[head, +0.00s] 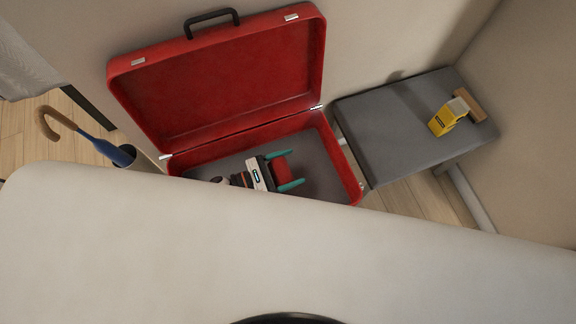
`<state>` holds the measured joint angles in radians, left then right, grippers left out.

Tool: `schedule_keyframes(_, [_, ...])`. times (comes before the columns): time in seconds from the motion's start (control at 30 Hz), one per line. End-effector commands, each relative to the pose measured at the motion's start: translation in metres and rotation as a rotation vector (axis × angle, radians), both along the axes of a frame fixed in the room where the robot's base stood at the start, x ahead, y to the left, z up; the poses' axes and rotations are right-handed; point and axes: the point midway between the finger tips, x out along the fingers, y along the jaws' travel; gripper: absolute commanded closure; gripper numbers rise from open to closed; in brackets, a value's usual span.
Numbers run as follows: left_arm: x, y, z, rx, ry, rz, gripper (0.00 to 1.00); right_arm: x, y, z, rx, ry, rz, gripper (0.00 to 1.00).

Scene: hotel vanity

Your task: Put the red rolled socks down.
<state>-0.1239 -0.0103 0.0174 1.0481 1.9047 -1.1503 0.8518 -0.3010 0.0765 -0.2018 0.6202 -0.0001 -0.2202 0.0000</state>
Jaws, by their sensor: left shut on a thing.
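The red rolled socks (283,170) are between the teal fingers of my left gripper (285,170), which is shut on them. The gripper and socks are inside the open red suitcase (345,172), over its grey floor. I cannot tell whether the socks touch that floor. My right gripper is not in view.
The suitcase lid (225,85) stands open against the wall. A pale counter (280,245) fills the foreground. A blue umbrella (105,147) stands at left. Grey suitcase floor shows around the gripper.

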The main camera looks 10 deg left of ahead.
Motion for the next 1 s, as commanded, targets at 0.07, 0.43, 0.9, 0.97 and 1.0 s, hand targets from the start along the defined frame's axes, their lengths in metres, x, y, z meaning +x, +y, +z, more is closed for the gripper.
schedule_keyframes(0.07, [0.000, 0.000, -0.004, -0.001, -0.001, 0.000, 0.45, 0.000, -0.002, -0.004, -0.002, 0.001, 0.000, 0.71])
schedule_keyframes(0.43, [0.000, 0.000, -0.005, 0.000, 0.000, 0.000, 0.01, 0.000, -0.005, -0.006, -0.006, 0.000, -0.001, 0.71])
schedule_keyframes(0.9, [-0.003, 0.005, 0.008, 0.003, 0.002, 0.000, 0.01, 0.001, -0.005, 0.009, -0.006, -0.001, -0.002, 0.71])
schedule_keyframes(0.97, [-0.010, 0.017, 0.005, 0.004, 0.001, 0.001, 0.01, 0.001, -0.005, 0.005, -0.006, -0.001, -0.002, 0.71])
schedule_keyframes(1.0, [-0.015, 0.023, 0.005, 0.005, 0.002, 0.001, 0.01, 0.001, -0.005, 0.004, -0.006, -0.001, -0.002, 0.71])
